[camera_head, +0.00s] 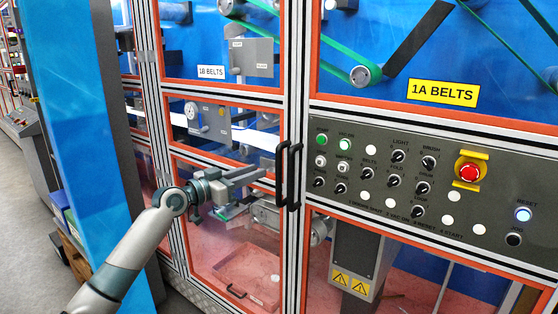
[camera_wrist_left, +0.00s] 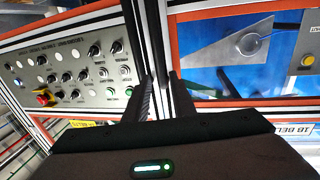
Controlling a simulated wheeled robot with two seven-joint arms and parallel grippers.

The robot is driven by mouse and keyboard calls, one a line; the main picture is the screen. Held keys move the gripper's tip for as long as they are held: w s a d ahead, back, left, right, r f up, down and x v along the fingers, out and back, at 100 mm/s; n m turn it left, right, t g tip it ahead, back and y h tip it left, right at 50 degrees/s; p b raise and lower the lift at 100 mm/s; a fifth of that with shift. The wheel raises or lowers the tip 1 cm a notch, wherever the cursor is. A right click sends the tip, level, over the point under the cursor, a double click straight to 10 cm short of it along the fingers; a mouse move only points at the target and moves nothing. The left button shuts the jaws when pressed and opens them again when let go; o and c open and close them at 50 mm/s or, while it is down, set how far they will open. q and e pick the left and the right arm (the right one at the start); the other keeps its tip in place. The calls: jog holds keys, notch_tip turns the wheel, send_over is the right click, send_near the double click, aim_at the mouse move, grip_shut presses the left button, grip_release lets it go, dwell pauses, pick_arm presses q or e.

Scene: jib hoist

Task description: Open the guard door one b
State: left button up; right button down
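Guard door 1B, with its orange-edged clear panels and the label "1B BELTS" (camera_head: 211,72), stands closed left of the control panel in the head view. Its black bar handle (camera_head: 281,175) is upright on the door's right edge. My left gripper (camera_head: 262,178) is in front of the door's lower part, just left of this handle, with its fingers pointing towards it. The fingers look apart with nothing clearly between them. In the left wrist view the two dark fingers (camera_wrist_left: 160,82) reach towards the door posts; contact with the handle cannot be told. My right gripper is not in view.
A second black handle (camera_head: 297,178) stands close beside the first, on the neighbouring door. The control panel (camera_head: 440,200) with knobs and a red emergency button (camera_head: 468,172) is to the right. A blue panel (camera_head: 75,130) stands at the left, near my left arm.

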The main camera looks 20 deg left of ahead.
pick_arm(q)
jog(key=p+x, duration=0.2)
jog(key=x, duration=0.8)
jog(key=shift+w+p, duration=0.15)
jog(key=shift+p, duration=0.25)
jog(key=shift+d, duration=0.15)
jog(key=shift+c, duration=0.2)
grip_shut()
